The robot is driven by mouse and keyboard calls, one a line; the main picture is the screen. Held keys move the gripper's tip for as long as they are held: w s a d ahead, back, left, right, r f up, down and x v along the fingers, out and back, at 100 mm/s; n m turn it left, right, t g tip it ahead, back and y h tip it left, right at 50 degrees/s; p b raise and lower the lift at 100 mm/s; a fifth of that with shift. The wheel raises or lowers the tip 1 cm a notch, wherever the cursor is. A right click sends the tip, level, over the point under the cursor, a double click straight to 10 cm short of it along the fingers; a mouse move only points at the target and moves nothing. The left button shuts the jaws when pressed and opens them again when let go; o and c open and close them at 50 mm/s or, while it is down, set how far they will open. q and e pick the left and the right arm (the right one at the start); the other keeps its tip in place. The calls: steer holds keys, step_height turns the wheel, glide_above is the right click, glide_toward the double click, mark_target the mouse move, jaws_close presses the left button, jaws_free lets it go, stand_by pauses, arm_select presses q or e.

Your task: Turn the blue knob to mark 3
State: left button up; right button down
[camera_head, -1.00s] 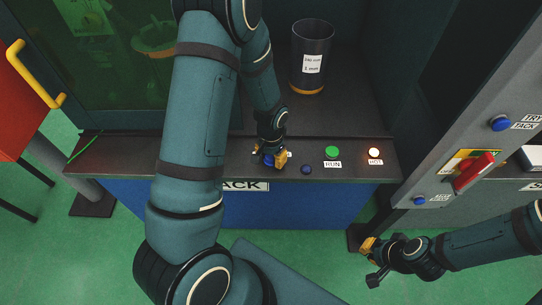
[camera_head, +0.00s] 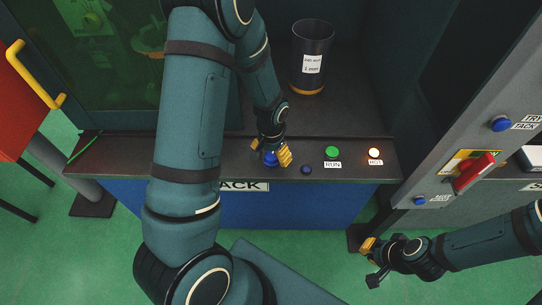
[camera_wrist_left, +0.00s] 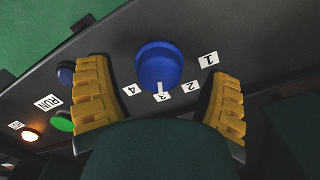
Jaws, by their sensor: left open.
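The blue knob (camera_head: 270,159) sits on the dark front panel of the cabinet. In the left wrist view the knob (camera_wrist_left: 158,65) is round, and its white pointer line is in line with the label 3 (camera_wrist_left: 162,96). Labels 1 (camera_wrist_left: 208,59), 2 (camera_wrist_left: 191,87) and 4 (camera_wrist_left: 132,90) lie around it. My left gripper (camera_head: 271,151) is open over the knob. In the left wrist view its yellow fingers (camera_wrist_left: 158,100) stand on either side with a gap to the knob. My right gripper (camera_head: 371,262) appears open and empty, low at the right, away from the panel.
A small dark blue button (camera_head: 306,170), a green RUN button (camera_head: 332,152) and a lit lamp (camera_head: 374,153) sit right of the knob. A dark labelled bin (camera_head: 311,60) stands behind. A red lever (camera_head: 474,171) is on the grey panel at right.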

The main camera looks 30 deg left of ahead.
mark_target(271, 156)
arm_select(q)
step_height(271, 156, up, 10)
stand_by(0.4)
stand_by(0.4)
